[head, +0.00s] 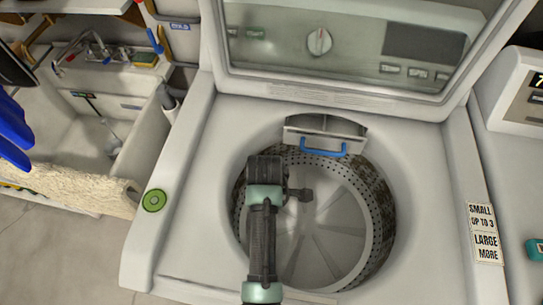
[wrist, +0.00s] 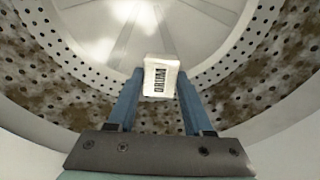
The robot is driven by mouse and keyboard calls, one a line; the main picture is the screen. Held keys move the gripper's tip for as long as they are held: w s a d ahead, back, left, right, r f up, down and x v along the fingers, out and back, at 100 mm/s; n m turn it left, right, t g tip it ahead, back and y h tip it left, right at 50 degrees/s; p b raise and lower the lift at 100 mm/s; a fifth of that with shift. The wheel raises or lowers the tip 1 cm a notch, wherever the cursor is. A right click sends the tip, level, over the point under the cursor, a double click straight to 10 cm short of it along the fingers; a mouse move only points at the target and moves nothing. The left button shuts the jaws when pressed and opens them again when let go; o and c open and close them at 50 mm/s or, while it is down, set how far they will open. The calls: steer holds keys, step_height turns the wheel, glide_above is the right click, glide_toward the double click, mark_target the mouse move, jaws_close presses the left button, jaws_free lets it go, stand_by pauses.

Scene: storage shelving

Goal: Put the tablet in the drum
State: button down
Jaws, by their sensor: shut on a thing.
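The drum (head: 340,225) is the round, perforated tub of the open washing machine, with a pale ribbed floor and a speckled wall. My arm reaches over it in the head view and hides part of its left side.
The raised lid (head: 340,45) stands behind the opening. A drawer with a blue handle (head: 323,148) sits at the drum's back rim. A green disc (head: 153,201) lies on the machine's left top; a label (head: 484,232) is at right. A sink (head: 90,140) stands left.

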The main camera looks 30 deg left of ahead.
steer(key=shift+f+b, duration=0.4)
steer(key=shift+f, duration=2.5)
steer(key=shift+f+b, duration=0.3)
steer(key=shift+f, duration=0.3)
steer(key=shift+c, duration=1.5)
jaws_free()
step_height(320, 180, up, 13)
steer(key=p, duration=0.2)
steer(key=shift+r, duration=0.15)
steer(key=shift+w, duration=0.1)
